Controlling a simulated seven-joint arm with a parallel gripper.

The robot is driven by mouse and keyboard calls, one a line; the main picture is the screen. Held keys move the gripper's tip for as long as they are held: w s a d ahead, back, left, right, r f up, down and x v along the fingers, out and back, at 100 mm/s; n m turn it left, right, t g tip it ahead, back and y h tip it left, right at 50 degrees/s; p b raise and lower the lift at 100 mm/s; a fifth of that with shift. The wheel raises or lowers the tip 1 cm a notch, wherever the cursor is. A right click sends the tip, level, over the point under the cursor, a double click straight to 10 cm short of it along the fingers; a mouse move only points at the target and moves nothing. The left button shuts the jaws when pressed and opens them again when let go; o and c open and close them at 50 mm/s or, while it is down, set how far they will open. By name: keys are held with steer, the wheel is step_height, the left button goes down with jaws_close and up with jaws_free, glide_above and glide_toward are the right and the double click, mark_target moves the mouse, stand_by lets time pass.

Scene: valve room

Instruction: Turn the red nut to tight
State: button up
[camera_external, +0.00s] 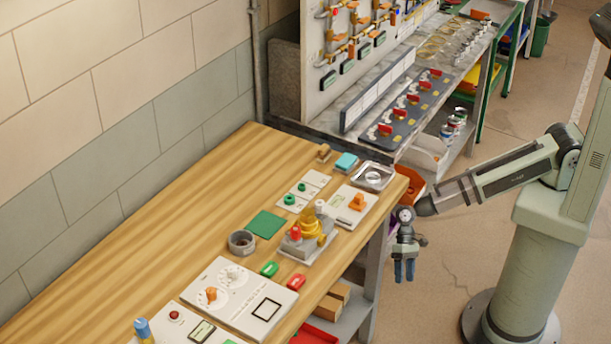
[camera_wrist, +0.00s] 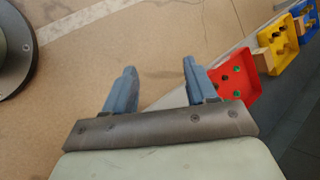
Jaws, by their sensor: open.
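A small red piece (camera_external: 295,232), which looks like the red nut, sits on a grey block fixture (camera_external: 305,248) beside a yellow fitting (camera_external: 312,224) near the workbench's right edge. Its turn position and any tight mark are too small to read. My gripper (camera_external: 404,279) hangs fingers down over the floor, to the right of the bench edge and apart from the fixture. In the wrist view my gripper (camera_wrist: 159,66) is open, its two blue-grey fingers wide apart with nothing between them. The red nut is not in the wrist view.
In the wrist view a red bin (camera_wrist: 238,84) and a yellow bin (camera_wrist: 283,52) lie right of the fingers.

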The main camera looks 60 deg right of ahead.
steer(key=s+a+r+n+g+y, duration=0.15)
steer(key=s+a+r, duration=0.25)
steer(key=a+r, duration=0.7)
steer(key=s+a+r+n+g+y, duration=0.15)
steer(key=s+a+r, duration=0.25)
steer(key=a+r, duration=0.75)
steer(key=w+d+r+n+t+h, duration=0.25)
steer(key=w+r+n+h, duration=0.35)
steer(key=w+r+n, duration=0.5)
step_height(320, 180, up, 21)
steer(key=n+t, duration=0.3)
steer(key=n, duration=0.8)
glide_above(296, 228)
steer(key=w+d, duration=0.2)
steer(key=d, duration=0.3)
steer(key=x, duration=1.4)
steer(key=shift+w+d, duration=0.1)
steer(key=shift+c, duration=0.5)
